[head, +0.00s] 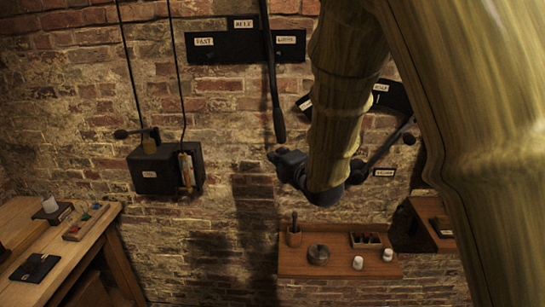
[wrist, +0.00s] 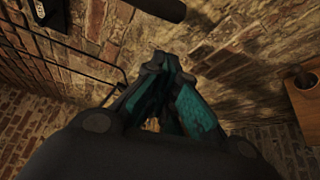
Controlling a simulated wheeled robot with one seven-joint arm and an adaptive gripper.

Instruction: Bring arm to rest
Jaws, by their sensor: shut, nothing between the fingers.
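My arm, with yellow-brown, bamboo-like links, reaches down from the top right of the head view. My gripper (head: 283,160) is a small dark shape at its end, in front of the brick wall and above the wooden shelf. In the wrist view, my gripper (wrist: 168,95) shows dark fingers with teal pads drawn together. It is shut and holds nothing. The fingers appear clear of the wall and shelf, though the exact gap cannot be told.
A wooden shelf (head: 300,270) carries white jars (head: 358,263), a round dish (head: 318,254) and a divided box (head: 366,240). A black wall box (head: 165,168) hangs left, a dark lever (head: 273,90) above. A workbench (head: 95,235) stands at left.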

